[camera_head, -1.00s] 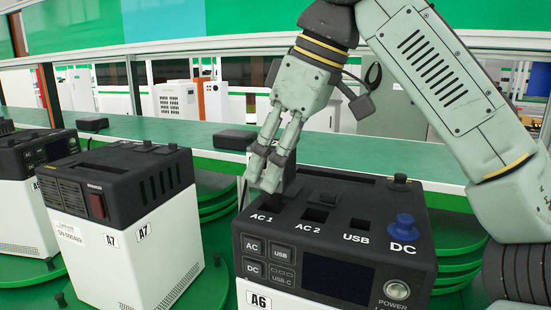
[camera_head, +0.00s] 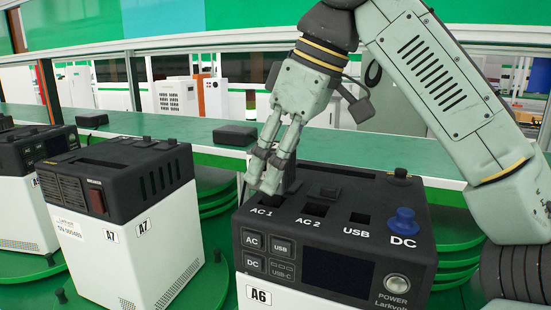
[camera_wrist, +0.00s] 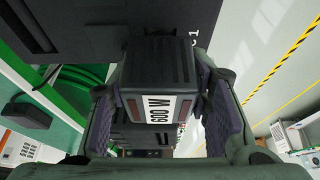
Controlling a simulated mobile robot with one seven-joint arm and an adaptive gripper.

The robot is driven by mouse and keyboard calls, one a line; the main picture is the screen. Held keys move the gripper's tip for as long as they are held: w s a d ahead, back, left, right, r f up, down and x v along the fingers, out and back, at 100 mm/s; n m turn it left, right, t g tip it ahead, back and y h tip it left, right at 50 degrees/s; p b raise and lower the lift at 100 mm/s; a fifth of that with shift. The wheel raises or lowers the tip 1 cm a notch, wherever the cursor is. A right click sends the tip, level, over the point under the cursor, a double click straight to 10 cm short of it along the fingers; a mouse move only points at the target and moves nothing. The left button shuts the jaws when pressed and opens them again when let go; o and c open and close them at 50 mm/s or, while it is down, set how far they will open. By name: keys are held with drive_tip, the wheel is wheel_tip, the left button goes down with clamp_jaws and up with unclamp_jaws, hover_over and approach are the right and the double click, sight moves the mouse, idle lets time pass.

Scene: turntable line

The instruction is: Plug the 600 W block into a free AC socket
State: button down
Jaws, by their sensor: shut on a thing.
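My gripper (camera_head: 268,172) is shut on the 600 W block (camera_wrist: 157,75), a dark ribbed block with a white "600 W" label in the wrist view. In the head view the fingers mostly hide the block. My fingertips are low over the AC 1 socket of power station A6 (camera_head: 300,268), a white box with a black top. The block's far end is against or just over the black panel; I cannot tell whether it is inserted. The AC 2 socket (camera_head: 314,210) shows as an empty dark opening.
Power station A7 (camera_head: 130,235) stands to the left on a green turntable. A dark block (camera_head: 236,136) lies on the green counter (camera_head: 170,139) behind, with bare counter around it.

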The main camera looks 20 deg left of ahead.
drive_tip(key=shift+f, duration=0.7)
drive_tip(key=c, duration=0.8)
unclamp_jaws()
drive_tip(key=shift+o, duration=0.2)
drive_tip(key=v, duration=0.7)
